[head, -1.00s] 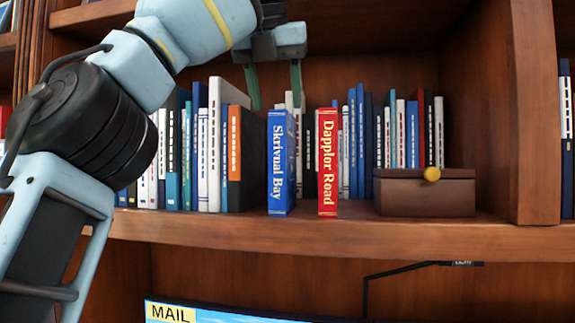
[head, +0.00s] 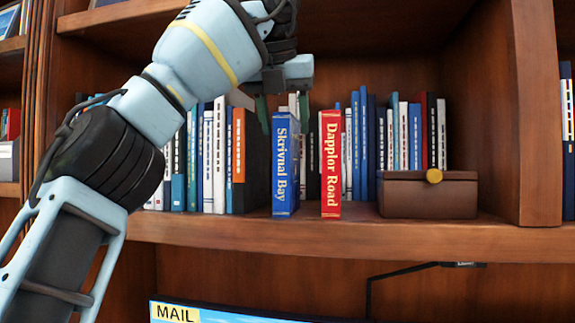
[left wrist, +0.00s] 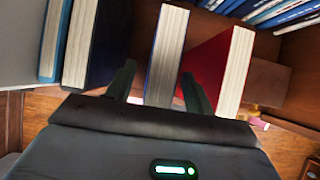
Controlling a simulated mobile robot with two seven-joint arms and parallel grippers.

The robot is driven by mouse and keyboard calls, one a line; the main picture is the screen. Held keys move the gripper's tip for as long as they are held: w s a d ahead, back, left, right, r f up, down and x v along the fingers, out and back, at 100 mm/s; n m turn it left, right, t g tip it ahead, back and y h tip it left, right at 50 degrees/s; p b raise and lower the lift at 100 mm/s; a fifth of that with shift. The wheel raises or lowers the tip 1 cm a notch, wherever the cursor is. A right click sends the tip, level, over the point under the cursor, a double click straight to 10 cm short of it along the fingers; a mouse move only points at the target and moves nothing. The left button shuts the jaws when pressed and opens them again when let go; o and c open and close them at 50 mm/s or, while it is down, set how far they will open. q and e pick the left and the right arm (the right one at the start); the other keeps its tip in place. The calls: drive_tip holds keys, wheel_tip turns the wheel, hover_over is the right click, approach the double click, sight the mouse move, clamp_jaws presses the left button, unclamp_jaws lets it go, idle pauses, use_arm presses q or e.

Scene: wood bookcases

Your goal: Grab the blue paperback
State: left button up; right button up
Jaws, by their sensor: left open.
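The blue paperback (head: 285,170), titled "Skrivnal Bay", stands upright near the shelf's front edge. A red book (head: 331,172), "Dapplor Road", stands just right of it with a narrow gap. My left gripper (head: 284,108) is open above and around the top of the blue paperback. In the left wrist view, the blue paperback's page edge (left wrist: 167,55) lies between the two fingers of the left gripper (left wrist: 158,88), with one finger in the gap before the red book (left wrist: 215,68). Whether the fingers touch the cover cannot be told. My right gripper is not in view.
A dark book with an orange spine (head: 239,160) and several others stand left of the blue paperback. More books stand behind. A brown box (head: 428,198) with a yellow knob sits to the right. The upper shelf (head: 110,15) is overhead, and a screen marked MAIL (head: 225,314) is below.

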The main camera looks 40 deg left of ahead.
use_arm(q)
drive_tip(key=shift+x, duration=1.55)
drive_tip(key=shift+r, duration=0.1)
clamp_jaws()
